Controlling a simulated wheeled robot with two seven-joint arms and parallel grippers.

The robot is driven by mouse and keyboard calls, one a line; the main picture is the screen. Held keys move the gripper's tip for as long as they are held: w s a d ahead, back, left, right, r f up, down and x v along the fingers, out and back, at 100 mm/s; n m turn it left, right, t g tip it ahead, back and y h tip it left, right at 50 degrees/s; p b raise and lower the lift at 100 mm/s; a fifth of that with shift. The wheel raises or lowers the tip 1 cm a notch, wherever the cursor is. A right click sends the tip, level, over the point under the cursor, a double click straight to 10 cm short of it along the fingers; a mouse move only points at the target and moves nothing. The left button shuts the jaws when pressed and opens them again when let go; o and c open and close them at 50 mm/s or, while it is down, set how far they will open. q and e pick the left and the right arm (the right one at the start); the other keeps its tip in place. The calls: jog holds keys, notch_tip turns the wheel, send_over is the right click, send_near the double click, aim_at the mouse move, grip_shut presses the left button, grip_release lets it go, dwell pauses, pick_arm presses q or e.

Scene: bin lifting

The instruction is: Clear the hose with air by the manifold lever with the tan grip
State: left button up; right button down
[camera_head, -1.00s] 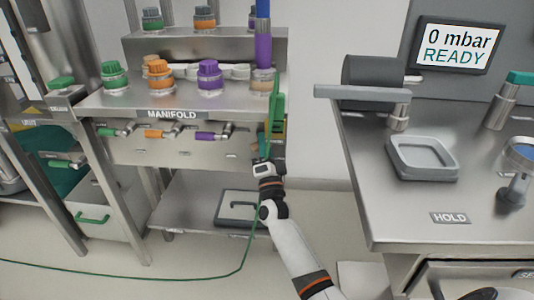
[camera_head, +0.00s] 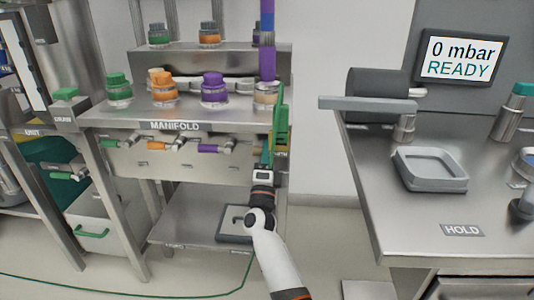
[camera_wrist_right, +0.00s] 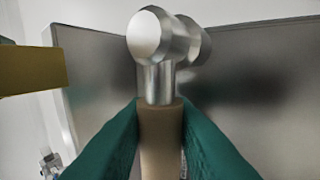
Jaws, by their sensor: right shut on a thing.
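The manifold (camera_head: 175,126) is a steel bench with a row of levers along its front. The tan grip (camera_wrist_right: 160,140) shows in the right wrist view below a round metal lever joint (camera_wrist_right: 153,38). My right gripper (camera_head: 266,158) is at the right end of the manifold front; its teal fingers (camera_wrist_right: 105,145) lie on both sides of the tan grip, shut on it. The gripper hides this lever in the head view. A thin green hose (camera_head: 215,296) runs along the floor. My left gripper is out of view.
Green (camera_head: 110,143), orange (camera_head: 157,146) and purple (camera_head: 209,149) levers are left of my gripper. A green bracket-like part (camera_head: 281,125) stands close above it. The right bench (camera_head: 400,220) carries a grey tray (camera_head: 430,170). A screen (camera_head: 461,59) reads "0 mbar READY".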

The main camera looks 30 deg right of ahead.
jog(key=c, duration=1.3)
grip_release()
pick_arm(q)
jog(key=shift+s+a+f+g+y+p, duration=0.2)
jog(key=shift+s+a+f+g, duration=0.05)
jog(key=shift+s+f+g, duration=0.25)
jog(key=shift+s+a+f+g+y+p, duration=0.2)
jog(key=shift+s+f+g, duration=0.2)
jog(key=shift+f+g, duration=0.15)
pick_arm(e)
jog(key=v, duration=1.2)
jog(key=shift+s+r, duration=0.1)
